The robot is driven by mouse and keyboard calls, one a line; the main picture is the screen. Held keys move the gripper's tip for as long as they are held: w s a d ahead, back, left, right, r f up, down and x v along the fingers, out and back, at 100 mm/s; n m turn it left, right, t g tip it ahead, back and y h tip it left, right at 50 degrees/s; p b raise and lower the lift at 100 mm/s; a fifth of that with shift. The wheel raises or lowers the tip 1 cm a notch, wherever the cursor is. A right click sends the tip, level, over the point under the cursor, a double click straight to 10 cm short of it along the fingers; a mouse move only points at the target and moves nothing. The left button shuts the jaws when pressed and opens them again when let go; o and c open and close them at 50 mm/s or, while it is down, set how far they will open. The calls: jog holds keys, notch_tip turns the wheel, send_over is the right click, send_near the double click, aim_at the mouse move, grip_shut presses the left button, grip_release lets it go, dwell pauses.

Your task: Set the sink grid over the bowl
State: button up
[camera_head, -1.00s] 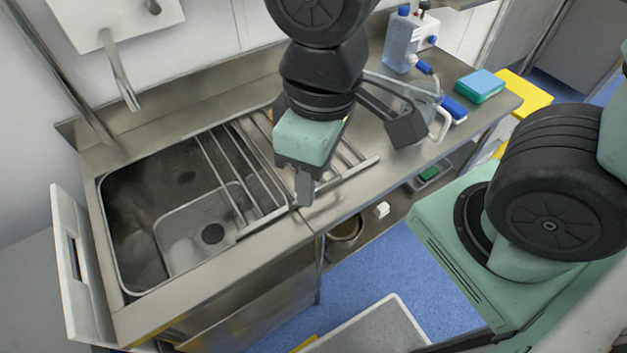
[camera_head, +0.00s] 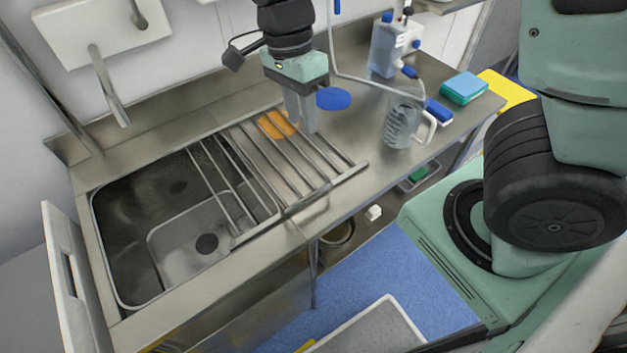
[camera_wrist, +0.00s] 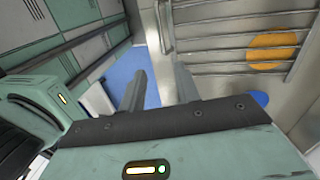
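The sink grid (camera_head: 282,183) is a rack of metal bars with a loop handle at its front edge. In the head view its left part lies over the right side of the sink bowl (camera_head: 130,215), and its right part lies over the counter. The left side of the bowl is uncovered. My gripper (camera_head: 302,130) is over the back right of the grid, fingers pointing down. In the wrist view my gripper (camera_wrist: 163,85) has its fingers apart with nothing between them, and the grid (camera_wrist: 225,54) shows beyond, to the right.
An orange sponge-like thing (camera_head: 275,125) lies under the grid's bars. A blue disc (camera_head: 333,99) is behind my gripper. A faucet (camera_head: 107,85) hangs over the bowl.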

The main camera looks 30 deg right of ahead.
jog(key=b, duration=0.1)
send_near(315, 191)
jog(key=shift+m, duration=0.3)
jog(key=f, duration=0.2)
jog(key=s+f, duration=0.1)
jog(key=f, duration=0.4)
jog(key=shift+s+d+f, duration=0.1)
jog(key=shift+s+f, duration=0.15)
jog(key=shift+f, duration=0.1)
grip_shut()
